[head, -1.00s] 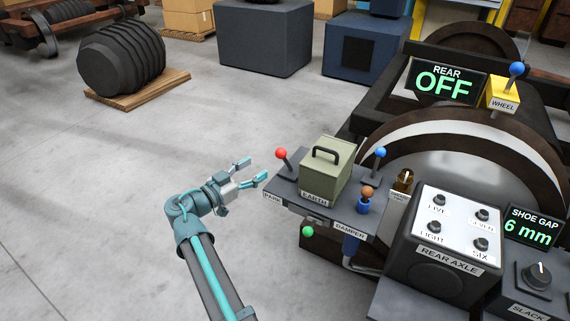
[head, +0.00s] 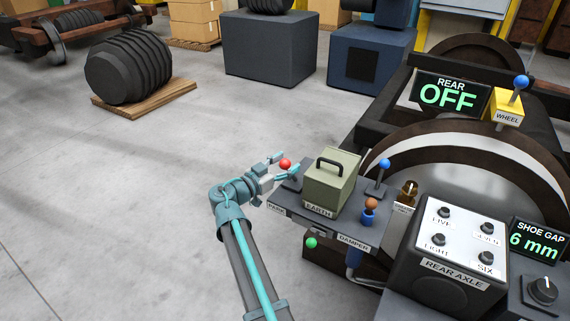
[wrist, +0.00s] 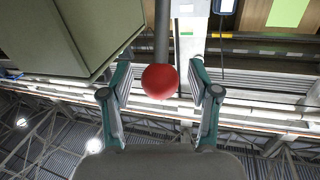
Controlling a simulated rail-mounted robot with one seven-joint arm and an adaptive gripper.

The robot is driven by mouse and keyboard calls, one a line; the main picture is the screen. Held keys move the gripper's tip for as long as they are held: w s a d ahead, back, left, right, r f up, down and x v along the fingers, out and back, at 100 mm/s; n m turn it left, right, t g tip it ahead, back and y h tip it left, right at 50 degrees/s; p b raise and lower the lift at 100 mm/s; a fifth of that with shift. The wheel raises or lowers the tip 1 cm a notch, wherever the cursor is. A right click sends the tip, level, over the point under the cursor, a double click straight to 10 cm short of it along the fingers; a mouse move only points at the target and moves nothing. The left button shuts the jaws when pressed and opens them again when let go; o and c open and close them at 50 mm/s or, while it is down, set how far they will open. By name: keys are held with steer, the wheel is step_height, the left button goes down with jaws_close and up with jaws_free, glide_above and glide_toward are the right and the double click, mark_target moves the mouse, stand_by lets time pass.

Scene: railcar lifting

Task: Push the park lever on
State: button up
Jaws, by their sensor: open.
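The park lever has a red ball knob (head: 285,163) on a dark stem, above the PARK label (head: 277,210) at the left end of the grey control shelf (head: 325,222). My gripper (head: 284,166) is open at the lever, its fingers on either side of the red knob in the head view. In the wrist view the red knob (wrist: 160,81) lies midway between the two open fingers (wrist: 160,92), with gaps on both sides. The stem runs up from the knob in that view. The lever's base is partly hidden by my gripper in the head view.
The green EARTH box (head: 331,181) with a black handle stands just right of the lever. A green knob (head: 311,243) hangs below the shelf front.

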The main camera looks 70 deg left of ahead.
jaws_close()
stand_by(0.3)
steer(key=shift+w, duration=0.1)
